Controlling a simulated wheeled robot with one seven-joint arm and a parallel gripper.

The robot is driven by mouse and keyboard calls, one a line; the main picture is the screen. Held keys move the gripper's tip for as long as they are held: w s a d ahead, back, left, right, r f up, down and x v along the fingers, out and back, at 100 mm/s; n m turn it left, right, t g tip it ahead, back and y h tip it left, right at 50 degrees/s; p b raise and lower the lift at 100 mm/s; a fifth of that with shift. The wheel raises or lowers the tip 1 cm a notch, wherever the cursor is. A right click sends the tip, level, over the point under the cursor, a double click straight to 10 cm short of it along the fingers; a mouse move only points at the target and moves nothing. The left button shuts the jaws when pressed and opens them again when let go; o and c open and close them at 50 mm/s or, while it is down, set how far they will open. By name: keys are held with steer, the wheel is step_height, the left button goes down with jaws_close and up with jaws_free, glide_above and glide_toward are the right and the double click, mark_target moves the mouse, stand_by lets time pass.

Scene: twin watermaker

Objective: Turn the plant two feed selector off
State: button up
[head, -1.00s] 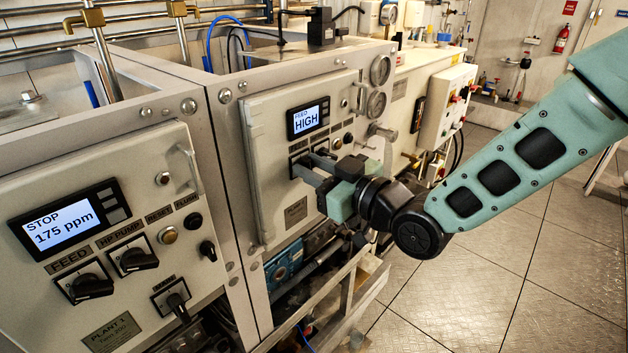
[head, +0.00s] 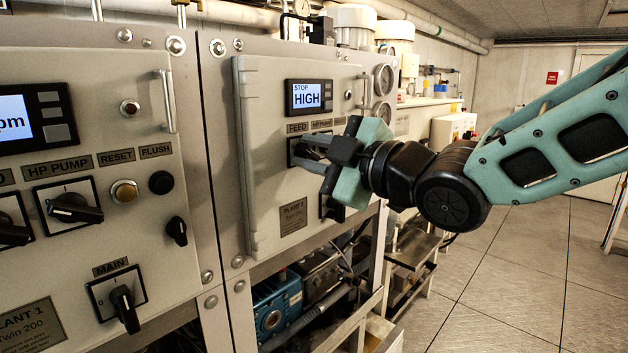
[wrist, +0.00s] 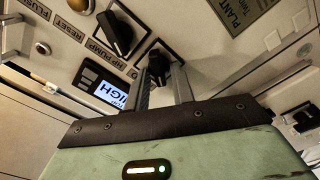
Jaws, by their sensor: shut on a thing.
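The plant two panel (head: 262,200) carries a display (head: 308,97) reading STOP and HIGH. Below it is the FEED label (head: 297,127). My gripper (head: 306,153) is at the feed selector under that label. In the wrist view the black selector knob (wrist: 158,62) sits between the two fingers of my gripper (wrist: 161,80), and they are shut on it. In the head view the fingers hide most of the selector, so its exact angle is hard to read there.
The HP pump selector (wrist: 114,33) is close beside my fingers. The plant one panel (head: 85,240) stands at the left with its own selectors. A door handle (head: 367,94) and gauges (head: 383,80) are to the right. The floor at right is clear.

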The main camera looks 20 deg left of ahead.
steer(key=shift+n+b, duration=0.5)
steer(key=shift+b, duration=0.15)
steer(key=o, duration=0.7)
steer(key=shift+d, duration=0.15)
steer(key=b+v, duration=0.2)
steer(key=v, duration=1.5)
steer(key=shift+s, duration=0.1)
